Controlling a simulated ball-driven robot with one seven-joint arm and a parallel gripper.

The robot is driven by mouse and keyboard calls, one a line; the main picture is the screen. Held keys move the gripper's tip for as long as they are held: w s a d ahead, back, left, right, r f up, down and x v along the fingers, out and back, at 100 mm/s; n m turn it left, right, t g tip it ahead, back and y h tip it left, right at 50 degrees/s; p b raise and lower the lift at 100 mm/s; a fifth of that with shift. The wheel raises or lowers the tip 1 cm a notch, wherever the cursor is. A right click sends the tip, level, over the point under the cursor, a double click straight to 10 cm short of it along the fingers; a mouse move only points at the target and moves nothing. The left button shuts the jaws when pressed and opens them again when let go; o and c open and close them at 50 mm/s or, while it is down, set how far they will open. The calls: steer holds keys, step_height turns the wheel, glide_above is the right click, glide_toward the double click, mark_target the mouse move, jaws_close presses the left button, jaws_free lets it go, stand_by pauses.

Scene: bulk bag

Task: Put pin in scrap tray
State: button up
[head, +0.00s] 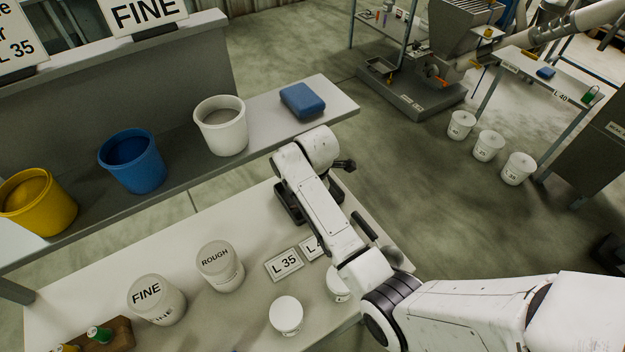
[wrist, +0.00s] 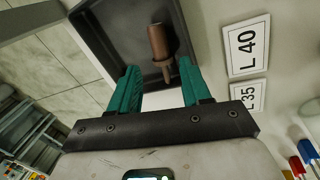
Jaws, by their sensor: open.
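In the wrist view, a copper-brown pin (wrist: 157,42) with a thick body and a thinner end lies within the outline of the dark scrap tray (wrist: 97,38), close to its right wall. I cannot tell exactly how it rests on the floor. My gripper (wrist: 159,69) has two teal fingers spread apart over the tray's near edge. The pin's thin end shows close to the right fingertip, and nothing is clamped. In the head view, the tray (head: 283,203) sits at the back edge of the white table, partly covered by my arm; the fingers and pin are hidden there.
An L 35 card (head: 284,264) and an L 40 card (wrist: 246,47) lie beside the tray. ROUGH (head: 220,266) and FINE (head: 156,299) tubs and a white-lidded jar (head: 286,315) stand nearby. A grey shelf (head: 262,128) with buckets runs behind the table.

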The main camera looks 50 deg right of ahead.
step_height(320, 180, up, 6)
steer(key=s, duration=0.1)
steer(key=shift+a, duration=0.3)
steer(key=shift+f, duration=0.1)
stand_by(5.5)
